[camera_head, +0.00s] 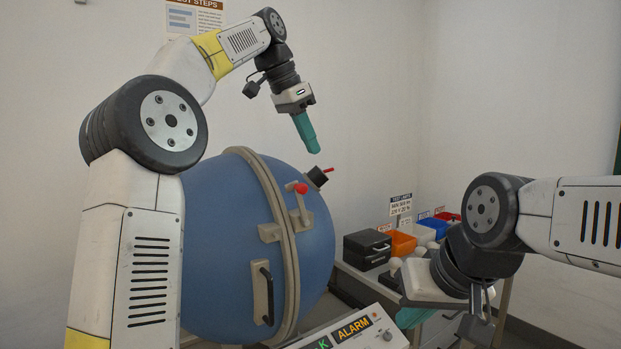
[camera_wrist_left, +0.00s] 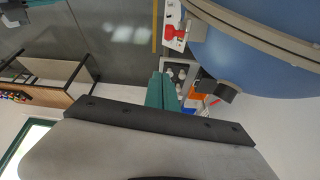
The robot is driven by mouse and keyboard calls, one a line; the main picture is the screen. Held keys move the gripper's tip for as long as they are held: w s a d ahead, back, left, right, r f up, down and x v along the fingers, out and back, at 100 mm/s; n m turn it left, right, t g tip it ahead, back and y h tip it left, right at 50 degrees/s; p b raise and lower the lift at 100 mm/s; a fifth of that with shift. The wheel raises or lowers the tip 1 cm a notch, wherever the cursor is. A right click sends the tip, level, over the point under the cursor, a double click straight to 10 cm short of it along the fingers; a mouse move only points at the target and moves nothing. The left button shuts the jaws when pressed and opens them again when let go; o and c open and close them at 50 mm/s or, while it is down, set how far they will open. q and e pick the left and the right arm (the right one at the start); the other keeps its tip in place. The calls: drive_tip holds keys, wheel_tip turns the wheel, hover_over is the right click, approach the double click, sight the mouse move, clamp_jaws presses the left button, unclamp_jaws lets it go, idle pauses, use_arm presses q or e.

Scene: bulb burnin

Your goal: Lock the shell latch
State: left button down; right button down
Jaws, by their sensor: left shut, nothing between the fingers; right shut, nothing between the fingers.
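The blue spherical shell (camera_head: 215,255) stands in the middle of the head view, its two halves meeting at a beige flange (camera_head: 284,235). The shell latch (camera_head: 299,205), a beige lever with a red ball knob (camera_head: 301,188), sits at the flange with the knob end up; I cannot tell if it is engaged. My left gripper (camera_head: 312,146) is shut and empty, above the shell and clear of the latch, its teal fingers pointing down. It also shows in the left wrist view (camera_wrist_left: 162,90), beside the shell (camera_wrist_left: 262,45). My right gripper (camera_head: 414,317) is shut and empty at lower right, partly hidden.
A black fitting (camera_head: 317,177) with a red tip sticks out of the shell's upper right. A black handle (camera_head: 266,292) is on its front. A control panel (camera_head: 352,330) labelled ALARM stands in front. A black case (camera_head: 367,248) and an orange bin (camera_head: 401,243) are on the bench behind.

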use_arm(q)
drive_tip(key=x, duration=0.9)
drive_tip(key=s+a, duration=0.1)
drive_tip(key=a, duration=0.1)
drive_tip(key=s+a, duration=0.1)
drive_tip(key=shift+a, duration=0.4)
